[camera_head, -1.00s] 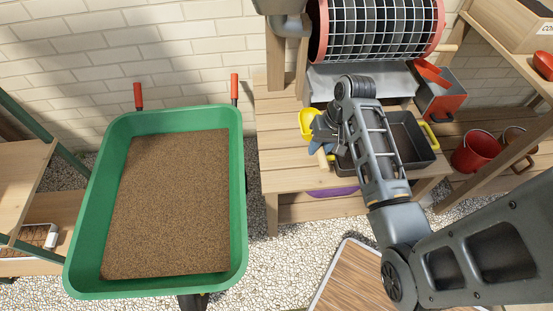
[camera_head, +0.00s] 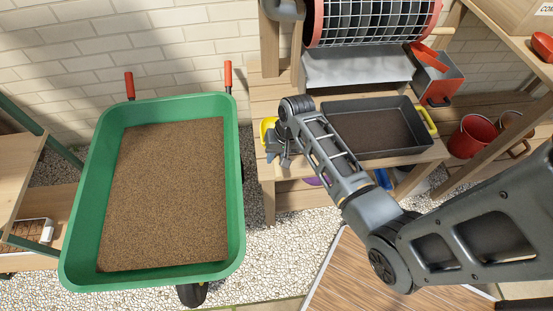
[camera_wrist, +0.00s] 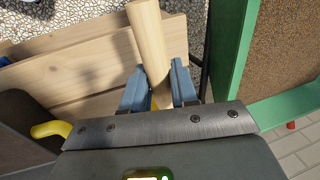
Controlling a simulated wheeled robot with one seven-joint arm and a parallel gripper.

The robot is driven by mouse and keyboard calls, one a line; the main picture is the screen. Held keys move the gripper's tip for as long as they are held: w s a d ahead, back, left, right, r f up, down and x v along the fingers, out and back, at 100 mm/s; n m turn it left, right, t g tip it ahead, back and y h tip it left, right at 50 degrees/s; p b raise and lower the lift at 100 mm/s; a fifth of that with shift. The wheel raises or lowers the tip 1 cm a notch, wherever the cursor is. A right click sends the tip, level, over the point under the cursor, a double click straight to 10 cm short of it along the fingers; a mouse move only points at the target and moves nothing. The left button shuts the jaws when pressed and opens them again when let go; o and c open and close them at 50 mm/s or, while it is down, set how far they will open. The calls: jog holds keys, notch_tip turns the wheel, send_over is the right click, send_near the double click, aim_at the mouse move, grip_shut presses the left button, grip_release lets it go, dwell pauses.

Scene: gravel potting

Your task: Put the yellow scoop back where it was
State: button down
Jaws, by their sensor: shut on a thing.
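The yellow scoop (camera_head: 268,128) shows as a small yellow patch behind my gripper, at the left end of the wooden bench (camera_head: 289,195). My gripper (camera_head: 278,160) is shut on its pale wooden handle, which shows between the blue fingers in the wrist view (camera_wrist: 148,40). A sliver of yellow shows between the fingers there. Most of the scoop's bowl is hidden by my gripper. I cannot tell whether the scoop touches the bench.
A dark tray (camera_head: 426,146) with yellow handles stands on the bench, right of my gripper. The green wheelbarrow (camera_head: 236,200) of brown soil is close on the left. A mesh drum (camera_head: 370,22) stands behind. A red bucket (camera_head: 470,137) is at the right.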

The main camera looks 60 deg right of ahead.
jog(key=shift+s+x, duration=0.2)
jog(key=shift+x, duration=0.75)
jog(key=shift+d+f, duration=0.1)
jog(key=shift+f, duration=0.1)
jog(key=c, duration=0.9)
grip_release()
jog(key=shift+o, duration=0.2)
